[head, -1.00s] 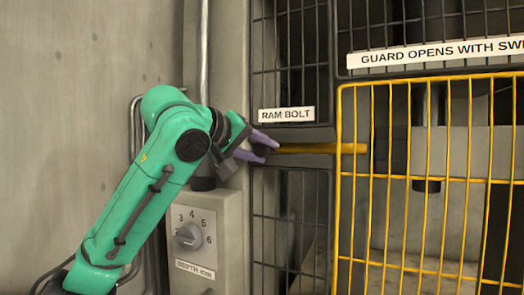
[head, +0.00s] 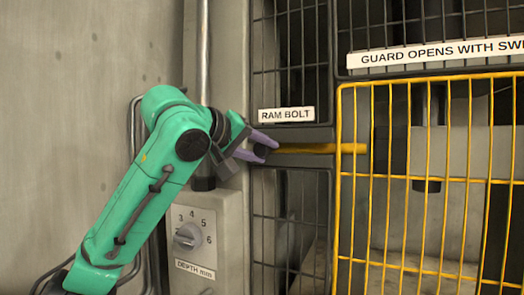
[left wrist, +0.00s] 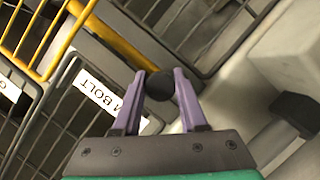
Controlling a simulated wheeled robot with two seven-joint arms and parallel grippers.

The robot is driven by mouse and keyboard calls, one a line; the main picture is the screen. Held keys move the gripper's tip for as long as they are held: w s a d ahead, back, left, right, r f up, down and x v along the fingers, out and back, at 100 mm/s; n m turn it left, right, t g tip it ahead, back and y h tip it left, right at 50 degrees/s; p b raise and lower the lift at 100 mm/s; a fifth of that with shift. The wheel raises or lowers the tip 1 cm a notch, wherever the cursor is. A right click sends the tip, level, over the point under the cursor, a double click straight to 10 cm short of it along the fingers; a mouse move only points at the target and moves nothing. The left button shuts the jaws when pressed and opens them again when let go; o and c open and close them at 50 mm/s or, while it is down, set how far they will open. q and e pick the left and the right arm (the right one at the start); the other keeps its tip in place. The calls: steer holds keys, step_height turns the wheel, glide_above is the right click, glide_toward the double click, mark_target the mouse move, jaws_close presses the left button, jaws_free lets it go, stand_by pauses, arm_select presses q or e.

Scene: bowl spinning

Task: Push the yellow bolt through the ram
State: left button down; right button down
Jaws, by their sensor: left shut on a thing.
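In the left wrist view the black knob (left wrist: 159,86) sits between the two purple fingers of the left gripper (left wrist: 160,88). My right gripper is not in view.
The yellow barred guard (head: 430,180) fills the right side, under a GUARD OPENS sign (head: 440,53). A depth dial (head: 188,237) is on the grey post below my left gripper. Dark mesh panels (head: 290,215) stand close beside the gripper.

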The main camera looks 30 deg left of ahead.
arm_select(q)
steer(key=d, duration=0.9)
steer(key=shift+w+f+p, duration=0.2)
steer(key=shift+w+p, duration=0.05)
steer(key=shift+p, duration=0.1)
steer(key=shift+a, duration=0.2)
steer(key=shift+c, duration=2.3)
jaws_free()
steer(key=shift+d, duration=0.1)
steer(key=shift+d+r, duration=0.1)
steer(key=shift+d, duration=0.1)
steer(key=b+v, duration=0.4)
steer(key=v, duration=1)
steer(key=shift+s, duration=0.3)
